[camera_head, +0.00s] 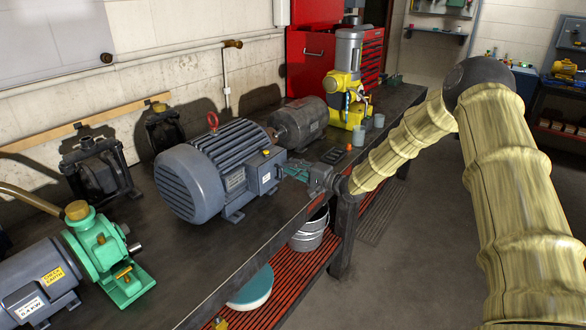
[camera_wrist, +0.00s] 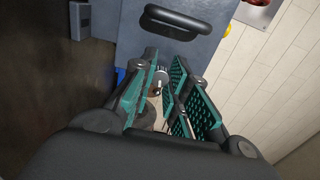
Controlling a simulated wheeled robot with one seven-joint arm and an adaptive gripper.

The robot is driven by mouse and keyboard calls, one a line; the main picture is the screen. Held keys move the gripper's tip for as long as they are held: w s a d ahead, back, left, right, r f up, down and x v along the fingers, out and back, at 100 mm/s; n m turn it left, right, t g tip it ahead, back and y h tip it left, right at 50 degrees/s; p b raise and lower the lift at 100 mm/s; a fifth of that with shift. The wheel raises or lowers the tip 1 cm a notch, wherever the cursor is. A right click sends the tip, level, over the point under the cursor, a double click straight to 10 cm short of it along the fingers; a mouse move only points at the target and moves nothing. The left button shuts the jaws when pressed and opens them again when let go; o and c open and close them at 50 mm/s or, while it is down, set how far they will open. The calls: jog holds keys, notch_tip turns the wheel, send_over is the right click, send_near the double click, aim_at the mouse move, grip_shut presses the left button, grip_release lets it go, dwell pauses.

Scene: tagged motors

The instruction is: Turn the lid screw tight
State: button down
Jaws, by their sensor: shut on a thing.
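A large grey motor (camera_head: 215,170) lies on the dark workbench, with a grey terminal box (camera_head: 265,172) on its right side. In the wrist view the box's grey face (camera_wrist: 185,42) fills the top middle. My gripper (camera_head: 290,172) is at the right side of this box. In the wrist view its teal-padded fingers (camera_wrist: 163,78) are closed around a small metal piece, which looks like the lid screw (camera_wrist: 160,74). The screw's far end and its seating are partly hidden by the fingers. In the head view the fingers hide the screw.
A green pump (camera_head: 103,255) and another motor (camera_head: 38,280) stand at the front left of the bench (camera_head: 190,275). A dark motor (camera_head: 298,123) and a yellow machine (camera_head: 345,90) are behind. Small cups (camera_head: 378,120) stand near the far edge. The floor at right is clear.

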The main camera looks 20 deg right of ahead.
jog(key=shift+s+f, duration=0.15)
jog(key=shift+f, duration=0.25)
jog(key=c, duration=1.3)
grip_release()
jog(key=shift+c, duration=0.2)
jog(key=v, duration=1.2)
jog(key=shift+d+r, duration=0.2)
jog(key=shift+r, duration=0.1)
